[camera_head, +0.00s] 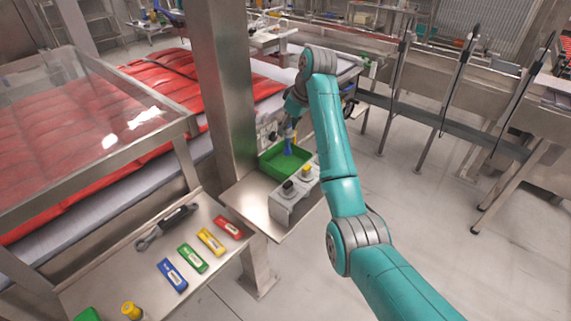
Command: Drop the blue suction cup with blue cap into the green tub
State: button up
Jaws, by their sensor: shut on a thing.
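The blue suction cup with blue cap (287,146) is upright at the green tub, within the tub's outline in the picture. My gripper (290,128) is above it and shut on its upper part, which the fingers largely hide. I cannot tell whether the cup's lower end touches the tub floor. The green tub (268,170) is a shallow open tray on a small metal shelf beside a steel column.
A grey control box (296,190) with a black and a yellow knob stands against the tub's near side. Blue, green, yellow and red blocks, a dark-handled tool (166,226) and a yellow-topped piece (131,310) lie on the nearer metal table. The steel column (222,90) rises left of the tub.

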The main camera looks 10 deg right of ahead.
jog(key=o, duration=1)
